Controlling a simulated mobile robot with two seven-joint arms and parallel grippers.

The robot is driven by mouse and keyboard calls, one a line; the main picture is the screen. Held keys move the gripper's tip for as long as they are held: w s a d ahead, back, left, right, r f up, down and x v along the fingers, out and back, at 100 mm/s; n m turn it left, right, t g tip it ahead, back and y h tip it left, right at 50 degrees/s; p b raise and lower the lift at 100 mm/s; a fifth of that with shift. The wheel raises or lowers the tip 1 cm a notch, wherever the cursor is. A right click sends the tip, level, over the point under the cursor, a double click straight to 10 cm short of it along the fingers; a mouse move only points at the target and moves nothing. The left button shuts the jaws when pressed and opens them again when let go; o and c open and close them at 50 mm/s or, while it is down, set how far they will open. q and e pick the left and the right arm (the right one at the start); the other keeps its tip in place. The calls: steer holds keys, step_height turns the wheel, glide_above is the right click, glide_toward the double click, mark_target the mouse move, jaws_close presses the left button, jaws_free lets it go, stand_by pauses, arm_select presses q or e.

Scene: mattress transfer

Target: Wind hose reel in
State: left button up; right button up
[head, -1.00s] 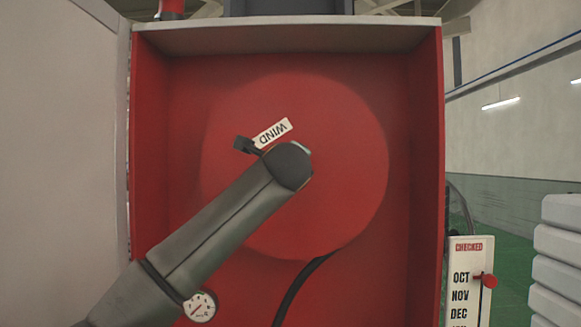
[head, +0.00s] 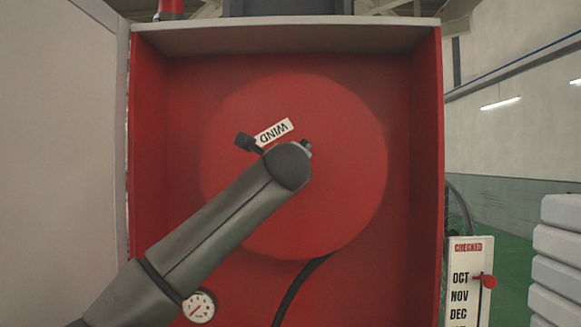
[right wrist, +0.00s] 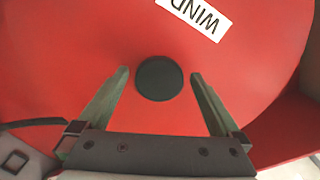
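The hose reel is a large red disc (head: 345,190) inside an open red cabinet (head: 425,180). A white WIND label (head: 274,132) is on it, upside down in the head view, beside a small dark block (head: 243,143). The WIND label (right wrist: 200,14) is above the knob. My left gripper is not seen.
A black hose (head: 300,287) runs down from the reel. A round gauge (head: 199,306) is low at the left. A grey panel (head: 60,150) borders the cabinet's left. A CHECKED month board (head: 467,285) and stacked white slabs (head: 560,250) stand at the right.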

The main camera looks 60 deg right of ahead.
steer(key=b+v, duration=0.2)
steer(key=v, duration=1)
steer(key=shift+a+b, duration=0.25)
steer(key=shift+b, duration=0.1)
